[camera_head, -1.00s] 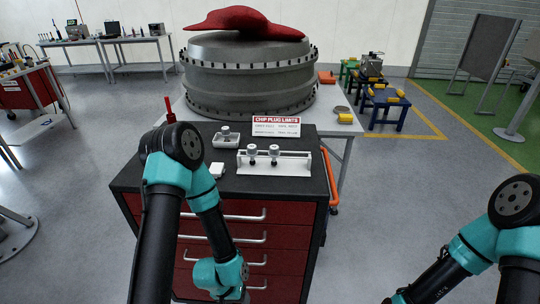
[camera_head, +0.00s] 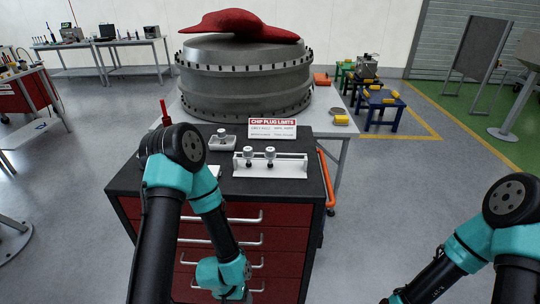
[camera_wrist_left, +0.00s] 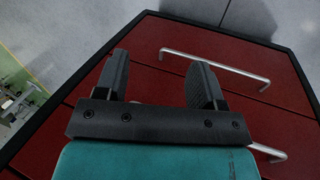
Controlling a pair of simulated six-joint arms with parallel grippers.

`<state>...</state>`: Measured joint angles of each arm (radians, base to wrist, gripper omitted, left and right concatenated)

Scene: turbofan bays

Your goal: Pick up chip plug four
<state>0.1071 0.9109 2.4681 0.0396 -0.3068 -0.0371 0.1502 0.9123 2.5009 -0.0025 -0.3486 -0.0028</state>
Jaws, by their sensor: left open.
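Two plugs with pale round tops, a left one (camera_head: 248,152) and a right one (camera_head: 270,153), stand in a white rack (camera_head: 291,166) on the cart top. Another plug (camera_head: 222,133) sits in a small pale tray (camera_head: 231,145) behind the rack's left side. I cannot read any number, so I cannot tell which is chip plug four. My left gripper (camera_wrist_left: 160,80) is open and empty in the left wrist view, facing the red drawer fronts. In the head view my left arm folds down in front of the cart, its fingers hardly visible. My right gripper is out of frame.
The cart's dark top (camera_head: 225,187) has a sign reading CHIP PLUG LIMITS (camera_head: 272,129) at its back. A white item (camera_head: 215,171) is partly hidden by my left arm. Drawer handles (camera_head: 230,217) stick out in front. A large engine casing (camera_head: 243,80) stands behind.

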